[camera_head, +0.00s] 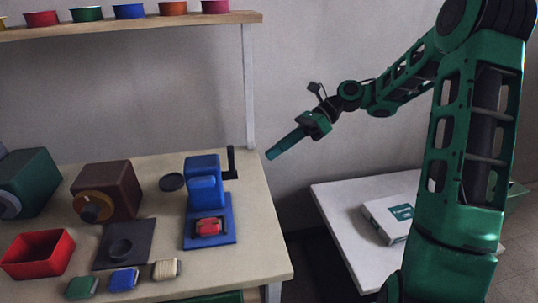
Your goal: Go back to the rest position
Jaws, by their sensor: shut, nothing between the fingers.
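My gripper (287,144) is at the end of my green arm, in the middle of the head view. It hangs in the air, tilted down and to the left, past the right back corner of the wooden table (258,222). Its fingers are shut and nothing shows between them. It is apart from the table and from everything on it.
A red bin (38,253) and machines stand further left. A white side table (345,225) carries a box (388,219). A shelf (120,27) holds coloured tins.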

